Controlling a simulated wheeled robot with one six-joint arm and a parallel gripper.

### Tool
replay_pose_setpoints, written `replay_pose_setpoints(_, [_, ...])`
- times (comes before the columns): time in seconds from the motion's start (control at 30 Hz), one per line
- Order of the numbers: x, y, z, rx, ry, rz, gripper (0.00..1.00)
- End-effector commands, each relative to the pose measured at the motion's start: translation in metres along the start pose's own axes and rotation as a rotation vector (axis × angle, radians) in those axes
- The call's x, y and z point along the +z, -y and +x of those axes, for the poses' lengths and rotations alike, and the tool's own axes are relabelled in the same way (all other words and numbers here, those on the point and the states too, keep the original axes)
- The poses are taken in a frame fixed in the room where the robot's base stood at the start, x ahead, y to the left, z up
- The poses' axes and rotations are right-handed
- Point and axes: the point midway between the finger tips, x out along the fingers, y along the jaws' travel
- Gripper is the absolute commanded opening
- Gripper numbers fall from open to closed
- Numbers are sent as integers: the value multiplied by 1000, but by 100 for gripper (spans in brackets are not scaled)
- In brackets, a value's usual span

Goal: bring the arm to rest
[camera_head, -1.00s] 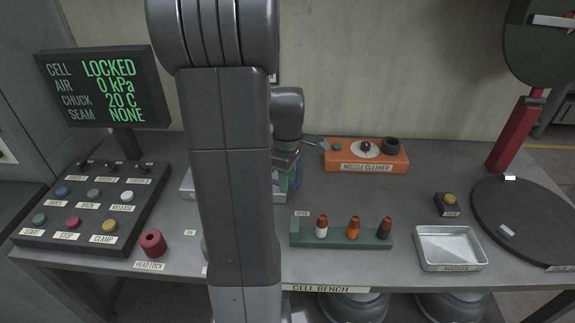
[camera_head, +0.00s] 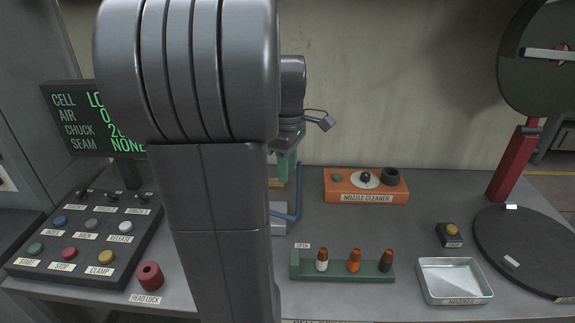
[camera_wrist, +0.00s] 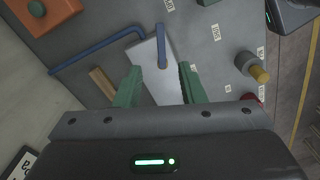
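My gripper (camera_wrist: 160,85) shows two green fingers in the wrist view. They stand apart with nothing held between them. Below them lies a pale plate (camera_wrist: 165,88) with a blue rod (camera_wrist: 161,52) end over it. In the head view my gripper (camera_head: 284,168) hangs above the bench (camera_head: 420,215), partly hidden behind my large grey arm links. The blue rod (camera_head: 298,190) shows just beside and below it.
The orange nozzle cleaner (camera_head: 340,187) stands to the right. A green rack (camera_head: 340,273) holds several nozzles, with a metal tray (camera_head: 455,270) and a dark round turntable (camera_head: 530,240) further right. A button panel (camera_head: 75,240) and red head lock (camera_head: 149,277) are left.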

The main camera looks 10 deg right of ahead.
Motion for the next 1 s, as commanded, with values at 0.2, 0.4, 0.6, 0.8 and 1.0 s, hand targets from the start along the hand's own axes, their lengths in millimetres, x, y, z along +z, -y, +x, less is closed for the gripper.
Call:
replay_pose_setpoints(0.2, [0, 0, 2, 0, 0, 0, 36])
replay_pose_setpoints(0.4, [0, 0, 24, -3, 1, 0, 36])
replay_pose_setpoints(0.6, [0, 1, 64, -4, 2, 0, 36])
replay_pose_setpoints(0.8, [0, 1, 104, -5, 2, 1, 36])
replay_pose_setpoints(1.0, [0, 1, 135, -4, 1, 1, 36])
